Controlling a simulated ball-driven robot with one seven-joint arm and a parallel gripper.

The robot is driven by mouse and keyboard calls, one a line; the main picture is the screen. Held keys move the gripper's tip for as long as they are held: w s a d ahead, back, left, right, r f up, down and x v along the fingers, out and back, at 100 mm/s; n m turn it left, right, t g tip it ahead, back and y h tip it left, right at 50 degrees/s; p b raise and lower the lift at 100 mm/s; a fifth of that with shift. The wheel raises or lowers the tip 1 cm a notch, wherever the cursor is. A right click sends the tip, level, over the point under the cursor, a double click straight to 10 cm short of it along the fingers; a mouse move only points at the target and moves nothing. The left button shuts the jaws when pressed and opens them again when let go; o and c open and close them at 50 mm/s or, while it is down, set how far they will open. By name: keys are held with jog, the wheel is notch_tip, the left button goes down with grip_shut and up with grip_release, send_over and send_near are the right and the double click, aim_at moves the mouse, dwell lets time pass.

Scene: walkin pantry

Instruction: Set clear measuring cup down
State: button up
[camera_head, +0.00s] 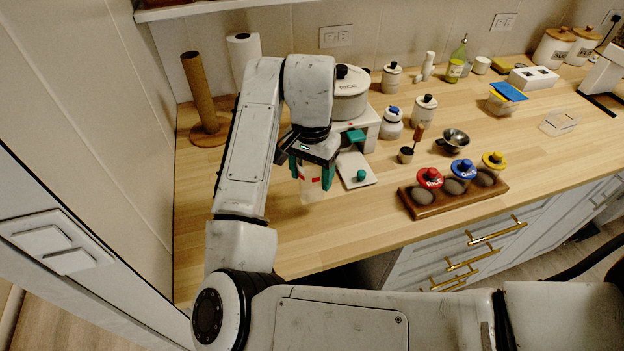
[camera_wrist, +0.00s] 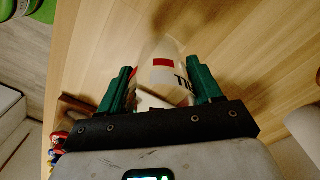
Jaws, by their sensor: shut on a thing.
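The clear measuring cup (camera_head: 311,186) with red markings is between the teal fingers of my gripper (camera_head: 312,174), over the left part of the wooden counter. My gripper is shut on it. In the wrist view the cup (camera_wrist: 160,72) shows between the two teal fingers of my gripper (camera_wrist: 162,88), with a red patch and dark lettering on its side. The cup looks upright in the head view. I cannot tell whether its base touches the counter (camera_head: 237,188).
A wooden rack (camera_head: 452,197) with red, blue and yellow lids is at the front right. A wooden paper-towel post (camera_head: 199,92) stands at the back left.

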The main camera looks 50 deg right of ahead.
jog(key=shift+f, duration=1.1)
jog(key=shift+f, duration=0.15)
jog(key=o, duration=1)
